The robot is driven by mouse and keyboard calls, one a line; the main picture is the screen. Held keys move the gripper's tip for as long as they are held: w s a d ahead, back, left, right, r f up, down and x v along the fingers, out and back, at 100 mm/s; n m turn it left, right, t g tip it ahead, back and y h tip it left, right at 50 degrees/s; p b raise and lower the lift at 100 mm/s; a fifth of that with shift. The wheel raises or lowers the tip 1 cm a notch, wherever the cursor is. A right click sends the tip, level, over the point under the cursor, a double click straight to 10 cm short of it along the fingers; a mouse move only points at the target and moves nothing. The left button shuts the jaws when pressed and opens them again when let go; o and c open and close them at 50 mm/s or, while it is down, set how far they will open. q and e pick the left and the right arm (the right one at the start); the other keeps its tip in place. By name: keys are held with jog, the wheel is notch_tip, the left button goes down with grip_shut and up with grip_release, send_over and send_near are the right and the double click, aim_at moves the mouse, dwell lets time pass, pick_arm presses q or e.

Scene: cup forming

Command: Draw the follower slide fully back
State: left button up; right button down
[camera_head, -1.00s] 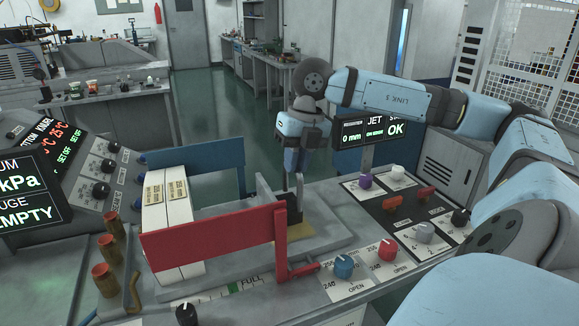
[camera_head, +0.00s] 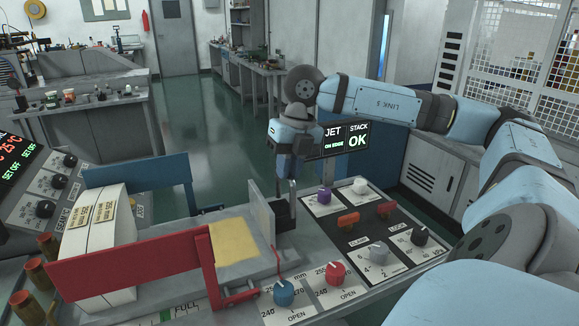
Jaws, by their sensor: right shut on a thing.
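The follower slide (camera_head: 261,213) is an upright grey plate with a black block (camera_head: 282,217) on its right side. It stands at the right end of the grey bed, just right of the yellow patch (camera_head: 234,242). My right gripper (camera_head: 292,196) comes down from above and is shut at the black block; its fingertips are small and partly hidden there. The white paper stack (camera_head: 112,240) with beige labels stands at the left of the bed, well apart from the slide. My left gripper is not in view.
A red side rail (camera_head: 130,268) runs along the near side and a blue rail (camera_head: 138,172) along the far side. A control panel with knobs, including a blue knob (camera_head: 284,291) and a red knob (camera_head: 336,272), lies at right.

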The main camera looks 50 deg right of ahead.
jog(key=shift+d+r, duration=0.1)
jog(key=shift+d, duration=0.05)
jog(key=c, duration=1.4)
grip_release()
jog(key=shift+o, duration=1.4)
jog(key=shift+s+d, duration=0.15)
jog(key=shift+d, duration=0.05)
jog(key=shift+a, duration=0.1)
pick_arm(q)
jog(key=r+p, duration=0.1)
jog(key=p, duration=0.2)
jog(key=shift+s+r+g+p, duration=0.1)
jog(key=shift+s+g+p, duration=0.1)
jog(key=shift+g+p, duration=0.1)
pick_arm(e)
notch_tip(320, 180, up, 14)
jog(key=s+d, duration=0.1)
jog(key=d, duration=0.1)
jog(key=shift+s+d+f, duration=0.15)
jog(key=shift+d+f, duration=0.1)
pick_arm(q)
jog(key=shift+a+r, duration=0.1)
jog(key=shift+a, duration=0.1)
